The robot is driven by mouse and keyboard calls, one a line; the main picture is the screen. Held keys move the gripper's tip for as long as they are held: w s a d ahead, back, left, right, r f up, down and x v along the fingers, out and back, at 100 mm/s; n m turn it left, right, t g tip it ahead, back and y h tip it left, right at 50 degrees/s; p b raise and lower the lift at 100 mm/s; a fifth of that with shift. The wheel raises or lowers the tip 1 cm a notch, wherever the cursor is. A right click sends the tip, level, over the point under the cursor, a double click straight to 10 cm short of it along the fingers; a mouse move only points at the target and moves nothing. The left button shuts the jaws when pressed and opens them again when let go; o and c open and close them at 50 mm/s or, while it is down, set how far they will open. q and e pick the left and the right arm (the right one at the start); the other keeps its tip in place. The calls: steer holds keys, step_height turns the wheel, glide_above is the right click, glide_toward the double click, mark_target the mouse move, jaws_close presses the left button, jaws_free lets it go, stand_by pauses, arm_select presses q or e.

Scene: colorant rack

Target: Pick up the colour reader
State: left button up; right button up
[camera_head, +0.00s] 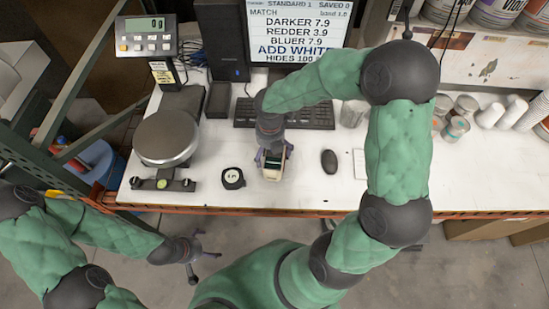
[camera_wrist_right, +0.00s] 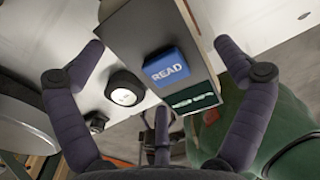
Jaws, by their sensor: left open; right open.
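The colour reader (camera_head: 272,173) is a small pale box on the white table near its front edge, partly hidden under my right gripper. In the right wrist view the reader (camera_wrist_right: 150,30) shows a blue READ button and a dark green label at its near end. My right gripper (camera_head: 273,152) is open above it. In the wrist view its fingers (camera_wrist_right: 160,48) are spread on either side of the reader, with a gap on the left; contact on the right cannot be told. My left gripper (camera_head: 195,262) is open and empty, low over the floor before the table.
A black round puck (camera_head: 232,178) lies left of the reader and a dark mouse (camera_head: 329,161) right of it. A keyboard (camera_head: 300,114) is behind. A scale (camera_head: 166,138) stands at the left, cans (camera_head: 455,128) at the right. The table's front right is clear.

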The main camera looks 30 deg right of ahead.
steer(key=shift+f, duration=0.3)
steer(key=shift+r, duration=0.1)
steer(key=c, duration=1.5)
